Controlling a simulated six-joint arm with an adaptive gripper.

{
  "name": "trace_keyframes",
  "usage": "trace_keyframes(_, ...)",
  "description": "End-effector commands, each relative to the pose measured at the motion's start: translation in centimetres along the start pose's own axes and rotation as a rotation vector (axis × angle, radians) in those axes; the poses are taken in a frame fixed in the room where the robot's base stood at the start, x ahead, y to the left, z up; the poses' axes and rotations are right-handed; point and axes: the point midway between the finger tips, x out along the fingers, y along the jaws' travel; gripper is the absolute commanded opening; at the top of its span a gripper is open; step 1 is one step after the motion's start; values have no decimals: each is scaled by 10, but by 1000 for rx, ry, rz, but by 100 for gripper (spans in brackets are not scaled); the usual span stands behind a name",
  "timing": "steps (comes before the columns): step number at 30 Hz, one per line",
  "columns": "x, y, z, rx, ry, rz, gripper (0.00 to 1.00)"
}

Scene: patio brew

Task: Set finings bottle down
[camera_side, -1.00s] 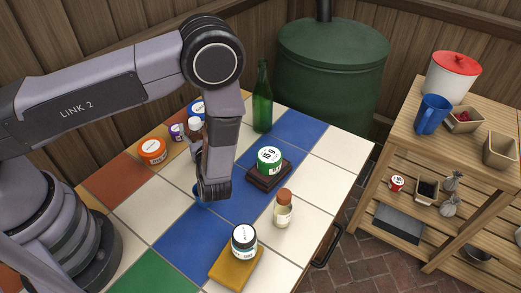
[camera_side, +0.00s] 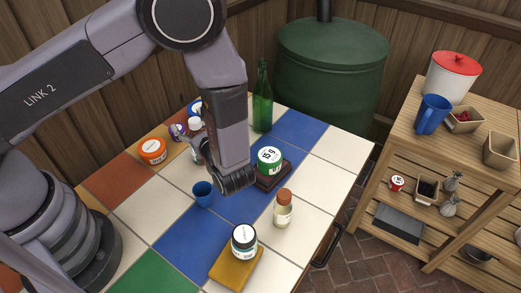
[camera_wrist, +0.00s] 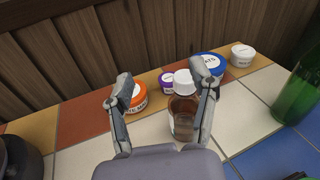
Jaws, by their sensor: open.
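A small bottle with a white cap and brown contents (camera_wrist: 183,110) stands upright on the tiled table in the wrist view, with its label not readable. It is partly hidden behind my right-hand finger there. In the side view its white cap (camera_side: 195,124) shows at the back left of the table, just beyond my gripper. My gripper (camera_wrist: 161,84) is open, with nothing held between its fingers; in the side view it hangs low over the table (camera_side: 207,158). Another bottle with a brown cap and pale contents (camera_side: 283,211) stands at the table's right.
A blue cup (camera_side: 203,195) stands in front of my gripper. A green-labelled tub (camera_side: 269,158) sits on a dark block beside it. A tall green bottle (camera_side: 262,100) stands behind. An orange tub (camera_side: 152,151) is at left; a dark-lidded jar (camera_side: 244,240) is on a yellow block in front.

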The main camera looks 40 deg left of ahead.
Motion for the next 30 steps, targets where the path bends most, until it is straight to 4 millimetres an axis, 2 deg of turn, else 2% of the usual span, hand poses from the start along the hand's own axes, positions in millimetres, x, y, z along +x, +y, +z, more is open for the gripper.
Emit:
trace_keyframes(1, 8, 2, 30, -87, 46, 103, 58)
trace_keyframes(3, 17, 12, 63, -196, 114, 246, 58)
trace_keyframes(7, 28, 38, 116, -412, 251, 487, 58)
trace_keyframes(12, 28, 77, 172, -725, 450, 755, 58)
trace_keyframes(21, -1, 134, 240, -1356, 836, 1046, 58)
trace_keyframes(27, -22, 152, 267, -1691, 1039, 1083, 58)
trace_keyframes(30, -28, 156, 274, -1779, 1094, 1079, 58)
